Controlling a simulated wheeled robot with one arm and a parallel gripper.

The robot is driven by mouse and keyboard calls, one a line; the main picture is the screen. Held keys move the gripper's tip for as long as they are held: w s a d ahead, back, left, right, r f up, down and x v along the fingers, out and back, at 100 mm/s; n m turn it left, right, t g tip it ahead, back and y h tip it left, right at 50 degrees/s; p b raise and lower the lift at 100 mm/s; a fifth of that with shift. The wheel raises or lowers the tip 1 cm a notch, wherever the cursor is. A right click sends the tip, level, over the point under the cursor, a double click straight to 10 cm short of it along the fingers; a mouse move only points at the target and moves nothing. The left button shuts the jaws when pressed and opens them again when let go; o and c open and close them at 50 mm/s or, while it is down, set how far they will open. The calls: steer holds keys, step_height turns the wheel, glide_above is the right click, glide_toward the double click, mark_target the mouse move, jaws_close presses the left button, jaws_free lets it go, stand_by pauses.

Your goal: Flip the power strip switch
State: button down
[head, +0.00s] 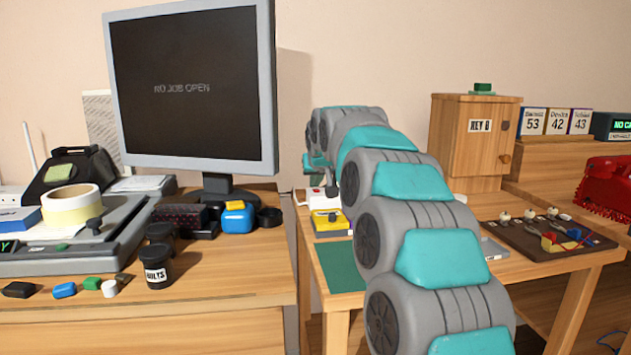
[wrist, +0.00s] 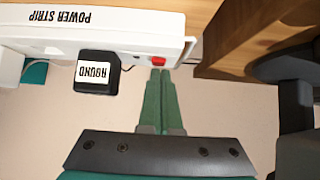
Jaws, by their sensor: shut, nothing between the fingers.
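The white power strip (wrist: 100,28) runs across the top left of the wrist view, its "POWER STRIP" lettering upside down. Its small red switch (wrist: 158,61) is near the strip's right end. My gripper (wrist: 161,72) has its green fingers shut together and empty, with the tips right at the red switch. I cannot tell whether they touch it. A black plug with a "ROUND" label (wrist: 97,73) sits at the strip, left of the fingers. In the head view my arm hides most of the gripper, and a white piece (head: 318,199), probably the strip, shows beside it.
A wooden block or edge (wrist: 250,35) lies right of the strip in the wrist view. In the head view, a monitor (head: 190,85) stands left of my arm, and a yellow block (head: 332,222) and a wooden key cabinet (head: 470,145) are nearby.

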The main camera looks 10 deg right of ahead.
steer(key=shift+w+r+p, duration=0.35)
steer(key=shift+w, duration=0.2)
steer(key=v, duration=0.7)
steer(key=shift+s+r, duration=0.2)
steer(key=shift+s, duration=0.1)
